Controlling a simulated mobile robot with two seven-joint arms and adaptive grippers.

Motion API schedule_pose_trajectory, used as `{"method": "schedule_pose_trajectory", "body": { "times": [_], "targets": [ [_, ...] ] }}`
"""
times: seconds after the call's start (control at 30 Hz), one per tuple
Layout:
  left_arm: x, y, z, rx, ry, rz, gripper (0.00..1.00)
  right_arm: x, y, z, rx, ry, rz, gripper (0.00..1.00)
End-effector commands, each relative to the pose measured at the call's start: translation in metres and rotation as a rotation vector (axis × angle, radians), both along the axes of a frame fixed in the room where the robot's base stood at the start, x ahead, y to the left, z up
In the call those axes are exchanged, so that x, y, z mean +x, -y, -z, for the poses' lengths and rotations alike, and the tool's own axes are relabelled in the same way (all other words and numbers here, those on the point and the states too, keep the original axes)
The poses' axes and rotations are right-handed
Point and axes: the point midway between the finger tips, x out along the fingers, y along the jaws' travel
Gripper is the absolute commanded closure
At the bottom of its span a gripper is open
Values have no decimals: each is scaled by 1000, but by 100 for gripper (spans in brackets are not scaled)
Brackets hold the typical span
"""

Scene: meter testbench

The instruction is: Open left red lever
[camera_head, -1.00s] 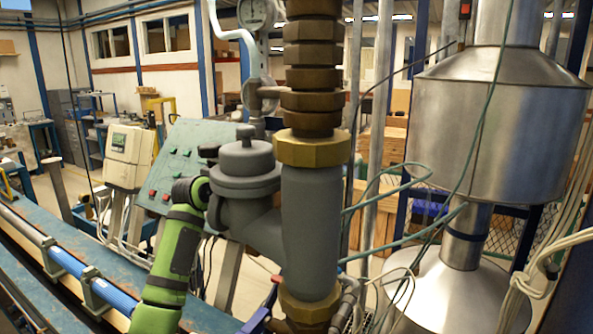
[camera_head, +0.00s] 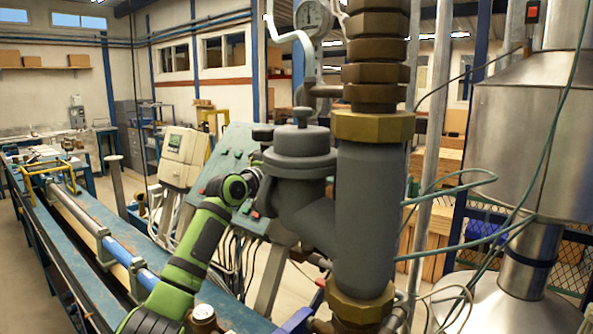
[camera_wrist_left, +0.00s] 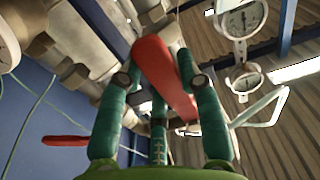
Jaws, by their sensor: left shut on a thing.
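A red lever (camera_wrist_left: 163,75) shows in the left wrist view, running down from the upper middle between the fingers. My left gripper (camera_wrist_left: 160,82) has its green fingers on both sides of this lever and is shut on it. A second red lever (camera_wrist_left: 65,141) shows at the left of that view, apart from the fingers. In the head view, my green left arm reaches up from the bottom to behind the grey valve body (camera_head: 300,165). The valve hides the gripper and the held lever there. My right gripper is in neither view.
The thick grey vertical pipe (camera_head: 363,210) with brass nuts stands right of the valve body. A pressure gauge (camera_head: 312,15) is above it. A green control panel (camera_head: 225,165) and a meter box (camera_head: 183,158) stand behind my arm. A blue bench (camera_head: 90,225) runs along the left.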

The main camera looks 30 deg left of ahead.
Motion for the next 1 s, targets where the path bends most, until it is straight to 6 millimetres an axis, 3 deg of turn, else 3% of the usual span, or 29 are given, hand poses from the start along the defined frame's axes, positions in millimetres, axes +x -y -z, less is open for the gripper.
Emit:
{"method": "schedule_pose_trajectory", "body": {
  "times": [0.57,0.6,0.67,1.0],
  "targets": [
    [0,-2,-2,44,12,-6,100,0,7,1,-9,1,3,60],
    [0,-2,-2,44,12,-7,61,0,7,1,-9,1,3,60],
    [0,-2,-2,44,12,-7,39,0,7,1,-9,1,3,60],
    [-1,-1,0,37,8,-3,39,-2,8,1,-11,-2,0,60]
  ]
}}
